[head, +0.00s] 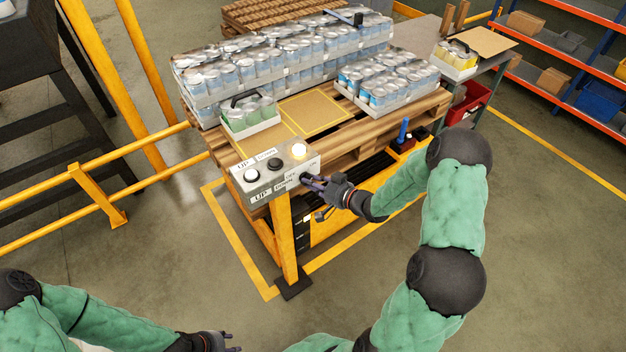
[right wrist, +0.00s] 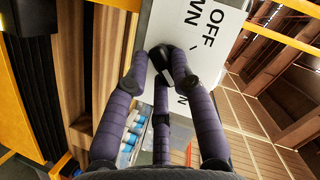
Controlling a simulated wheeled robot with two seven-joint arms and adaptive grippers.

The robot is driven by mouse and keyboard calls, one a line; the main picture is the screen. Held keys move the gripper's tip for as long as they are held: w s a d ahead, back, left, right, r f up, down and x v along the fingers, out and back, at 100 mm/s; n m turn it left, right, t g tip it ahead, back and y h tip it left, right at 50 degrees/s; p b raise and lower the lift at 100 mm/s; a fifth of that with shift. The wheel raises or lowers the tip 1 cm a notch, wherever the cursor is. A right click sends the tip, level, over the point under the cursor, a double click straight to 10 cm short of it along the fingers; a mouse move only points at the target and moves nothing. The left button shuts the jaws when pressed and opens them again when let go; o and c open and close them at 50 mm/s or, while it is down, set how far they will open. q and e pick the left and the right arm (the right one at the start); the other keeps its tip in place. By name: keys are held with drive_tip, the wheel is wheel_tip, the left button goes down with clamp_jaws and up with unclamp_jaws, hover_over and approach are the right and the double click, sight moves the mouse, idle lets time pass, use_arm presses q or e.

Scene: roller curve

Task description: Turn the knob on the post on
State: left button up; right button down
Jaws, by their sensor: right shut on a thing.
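A grey control box (head: 262,187) sits on top of a yellow post (head: 284,235). It carries a white button (head: 251,175), a black button (head: 274,164) and a glowing lamp (head: 299,151). My right gripper (head: 310,180) reaches the box's right end from the right. In the right wrist view its purple fingers (right wrist: 160,75) are closed around the dark knob, below a white label (right wrist: 208,30) reading OFF. The fingers cover most of the knob, so its pointing direction cannot be told. My left gripper (head: 222,342) is at the bottom edge, away from the post, partly cut off.
A pallet (head: 345,150) loaded with trays of cans (head: 290,55) stands just behind the post. Yellow rails (head: 95,200) run to the left. A side table (head: 490,57) and an orange-and-blue shelf (head: 560,60) are at the right. The floor at right is clear.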

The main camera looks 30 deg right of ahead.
drive_tip(key=shift+s+a+f, duration=0.2)
drive_tip(key=shift+a+f, duration=0.05)
drive_tip(key=shift+f, duration=0.15)
drive_tip(key=c, duration=1)
unclamp_jaws()
drive_tip(key=shift+c, duration=0.2)
drive_tip(key=shift+w+d+r, duration=0.1)
drive_tip(key=shift+w+r, duration=0.05)
drive_tip(key=shift+r, duration=0.05)
drive_tip(key=v, duration=1.2)
drive_tip(key=shift+f, duration=0.15)
